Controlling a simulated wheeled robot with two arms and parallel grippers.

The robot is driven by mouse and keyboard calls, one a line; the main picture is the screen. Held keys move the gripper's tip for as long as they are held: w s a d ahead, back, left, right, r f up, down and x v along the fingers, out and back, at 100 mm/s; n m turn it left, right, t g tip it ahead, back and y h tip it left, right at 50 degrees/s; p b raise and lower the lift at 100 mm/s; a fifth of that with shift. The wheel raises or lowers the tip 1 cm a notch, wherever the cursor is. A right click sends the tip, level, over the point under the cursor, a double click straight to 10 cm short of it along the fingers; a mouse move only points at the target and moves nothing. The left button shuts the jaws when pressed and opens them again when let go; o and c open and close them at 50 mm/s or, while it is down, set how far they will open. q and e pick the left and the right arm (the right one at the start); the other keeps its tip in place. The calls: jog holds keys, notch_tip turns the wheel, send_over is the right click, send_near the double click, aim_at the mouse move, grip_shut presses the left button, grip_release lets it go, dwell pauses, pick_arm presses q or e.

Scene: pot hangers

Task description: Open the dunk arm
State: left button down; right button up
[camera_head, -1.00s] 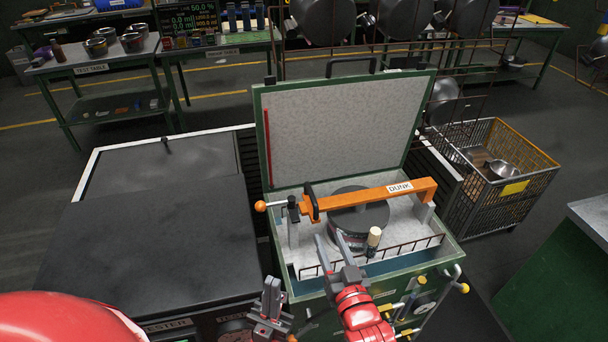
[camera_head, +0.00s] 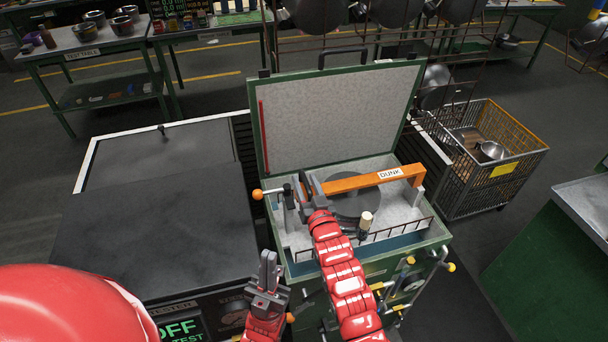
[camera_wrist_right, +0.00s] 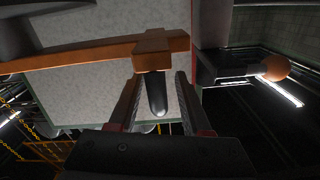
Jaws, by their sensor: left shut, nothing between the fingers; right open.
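The orange dunk arm (camera_head: 345,184), labelled DUNK, lies across the open green tank over a dark round disc (camera_head: 358,203). An orange ball knob (camera_head: 257,194) sits near its left end. My right gripper (camera_head: 305,187) is at the arm's left end and hides its handle there. In the right wrist view, the open fingers of my right gripper (camera_wrist_right: 158,98) stand on either side of a dark rounded handle (camera_wrist_right: 156,98) below the orange arm (camera_wrist_right: 160,52). Gaps show beside the handle. My left gripper (camera_head: 268,275) is shut and empty, low in front of the tank.
The tank's lid (camera_head: 335,118) stands open behind the arm. A dark flat-topped unit (camera_head: 160,235) is at left, and a wire basket (camera_head: 480,195) with a metal bowl is at right. A wire rail (camera_head: 400,230) runs along the tank's front.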

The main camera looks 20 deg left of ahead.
jog(key=shift+x, duration=0.8)
grip_shut()
dwell(1.0)
